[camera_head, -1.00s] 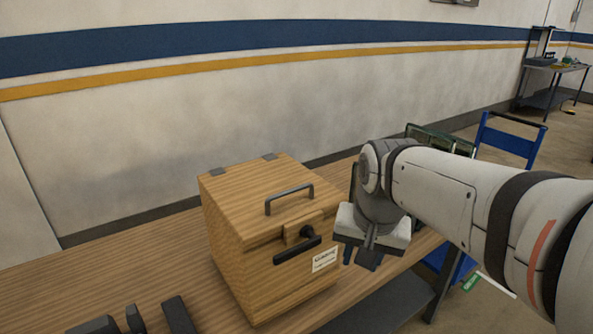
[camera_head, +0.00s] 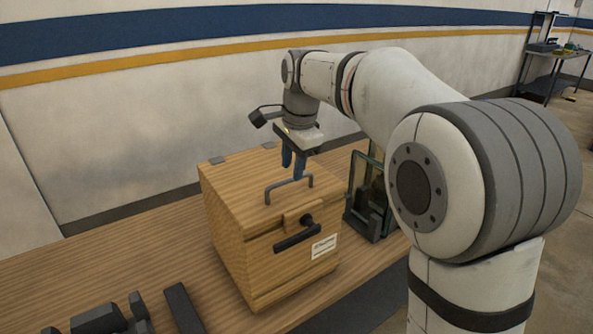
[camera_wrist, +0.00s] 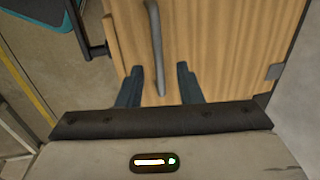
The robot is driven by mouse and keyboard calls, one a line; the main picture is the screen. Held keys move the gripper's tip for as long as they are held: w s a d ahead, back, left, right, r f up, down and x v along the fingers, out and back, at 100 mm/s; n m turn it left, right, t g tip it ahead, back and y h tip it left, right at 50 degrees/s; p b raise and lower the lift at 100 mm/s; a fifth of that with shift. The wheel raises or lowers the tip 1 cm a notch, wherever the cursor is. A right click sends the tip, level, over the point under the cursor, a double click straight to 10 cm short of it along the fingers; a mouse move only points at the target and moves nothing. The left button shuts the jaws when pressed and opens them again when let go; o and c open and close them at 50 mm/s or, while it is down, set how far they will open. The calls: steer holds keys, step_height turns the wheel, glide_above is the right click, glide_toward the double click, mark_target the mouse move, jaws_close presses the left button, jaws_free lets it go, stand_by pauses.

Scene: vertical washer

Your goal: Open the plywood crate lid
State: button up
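The plywood crate (camera_head: 235,220) stands on the wooden bench with its lid (camera_head: 235,178) shut. A dark bar handle (camera_head: 288,184) arches from the lid top. A dark latch handle (camera_head: 297,238) sits on the front face. My gripper (camera_head: 293,172) points down above the lid, just behind or over the bar handle. In the wrist view my gripper (camera_wrist: 158,85) has its two blue-grey fingers apart, with the bar handle (camera_wrist: 157,45) lying between them in the picture. No contact with the handle can be made out.
The wooden bench (camera_head: 130,250) runs along the wall. A dark glass-sided object (camera_head: 368,195) stands right of the crate. Dark blocks and a bar (camera_head: 183,308) lie at the front left. Hinges (camera_head: 217,160) mark the lid's back edge.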

steer(key=shift+w+a+f, duration=0.1)
steer(key=shift+f, duration=0.5)
steer(key=shift+w+a+f, duration=0.1)
steer(key=shift+f, duration=0.5)
jaws_close()
steer(key=shift+r, duration=0.1)
